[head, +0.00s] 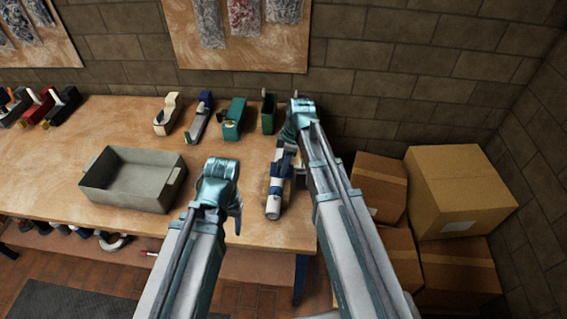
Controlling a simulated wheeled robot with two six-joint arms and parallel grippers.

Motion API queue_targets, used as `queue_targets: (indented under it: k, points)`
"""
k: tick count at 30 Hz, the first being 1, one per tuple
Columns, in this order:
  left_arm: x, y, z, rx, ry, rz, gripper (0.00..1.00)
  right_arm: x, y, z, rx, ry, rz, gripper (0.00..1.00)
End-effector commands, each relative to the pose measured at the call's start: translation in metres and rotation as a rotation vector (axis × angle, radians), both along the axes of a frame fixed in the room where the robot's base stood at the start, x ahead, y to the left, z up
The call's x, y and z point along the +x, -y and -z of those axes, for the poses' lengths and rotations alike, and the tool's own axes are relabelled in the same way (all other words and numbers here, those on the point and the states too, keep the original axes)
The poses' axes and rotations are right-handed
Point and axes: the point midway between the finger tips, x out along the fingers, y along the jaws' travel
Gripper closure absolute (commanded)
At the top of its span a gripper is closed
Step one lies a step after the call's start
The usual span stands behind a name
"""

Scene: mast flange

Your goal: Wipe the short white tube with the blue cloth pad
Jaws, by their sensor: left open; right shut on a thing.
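A short white tube (273,207) lies near the right end of the wooden table, pointing toward the front edge. Dark blue material (276,186), which looks like the blue cloth pad, lies across it. My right gripper (285,165) reaches down over the tube's far part and is shut on the pad; its fingers are largely hidden by my own wrist and arm. The pad appears to touch the tube, though the exact contact is hard to see. My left gripper (236,218) is open and empty, left of the tube and apart from it.
A grey metal tray (98,178) stands on the table (230,150) at left. Cardboard boxes (455,185) are stacked right of the table. The tabletop between tray and tube is mostly clear.

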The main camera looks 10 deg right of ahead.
Motion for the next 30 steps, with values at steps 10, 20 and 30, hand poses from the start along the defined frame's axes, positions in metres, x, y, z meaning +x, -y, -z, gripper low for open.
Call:
queue_targets:
  k: [10,20,30]
  points:
    - [0.000,0.000,0.001,0.000,0.000,0.002,0.40,0.000,0.000,0.001,0.000,0.000,0.001,0.96]
    - [0.000,0.000,0.009,0.000,0.000,0.001,0.40,0.008,-0.017,0.013,-0.112,-0.035,-0.003,0.96]
    - [0.000,0.000,0.013,0.000,0.000,0.001,0.40,0.009,-0.024,0.017,-0.188,-0.058,0.000,0.96]
